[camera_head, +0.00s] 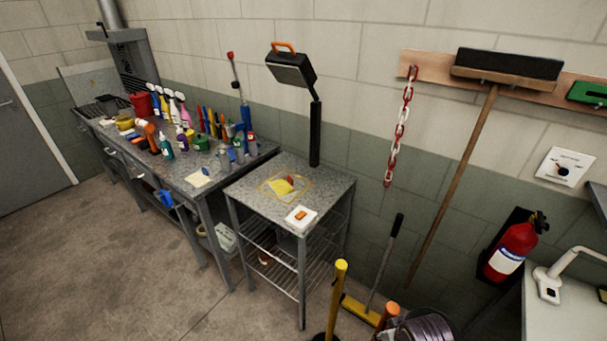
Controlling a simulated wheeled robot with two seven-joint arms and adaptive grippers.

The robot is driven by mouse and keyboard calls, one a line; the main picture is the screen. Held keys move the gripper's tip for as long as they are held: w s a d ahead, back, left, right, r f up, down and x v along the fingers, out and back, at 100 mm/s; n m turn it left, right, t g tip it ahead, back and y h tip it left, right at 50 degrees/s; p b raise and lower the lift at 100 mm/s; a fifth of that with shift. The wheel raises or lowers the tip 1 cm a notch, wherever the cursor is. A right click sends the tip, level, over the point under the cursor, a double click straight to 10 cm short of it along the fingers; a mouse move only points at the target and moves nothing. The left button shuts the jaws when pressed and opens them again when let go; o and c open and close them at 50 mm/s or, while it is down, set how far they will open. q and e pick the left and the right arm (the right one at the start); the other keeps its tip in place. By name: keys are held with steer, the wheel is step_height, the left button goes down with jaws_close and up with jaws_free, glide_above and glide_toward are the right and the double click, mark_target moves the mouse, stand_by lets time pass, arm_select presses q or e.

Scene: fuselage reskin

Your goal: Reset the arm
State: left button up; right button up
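Neither of my arms nor grippers shows in the head view. A small metal table (318,186) stands in the middle against the wall. On its top lie a yellow cloth or sheet (279,186) inside a yellow marked outline, a small red item (290,179), and a white box with an orange piece (301,217) near the front corner. A black post with a box-shaped head and orange handle (291,68) rises behind the table.
A long workbench (200,178) at left carries several bottles and tools. A broom (470,130), a red-white chain (401,125) and a fire extinguisher (512,247) are at the right wall. A yellow post (338,290) stands in front. The floor (110,260) at left is clear.

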steer(key=s+f+g+b, duration=0.1)
steer(key=s+f, duration=0.1)
steer(key=f, duration=1.4)
steer(key=s+f+b, duration=0.1)
steer(key=s+f, duration=0.1)
steer(key=f, duration=1.3)
steer(key=s+d+f+b, duration=0.1)
steer(key=s+d+f, duration=0.1)
steer(key=s+f, duration=0.8)
steer(key=s+d+f+g, duration=0.1)
steer(key=s+d+f, duration=0.1)
steer(key=s+f, duration=0.8)
steer(key=shift+s+d+f+b, duration=0.15)
steer(key=shift+s+f+b, duration=0.2)
steer(key=shift+s, duration=0.7)
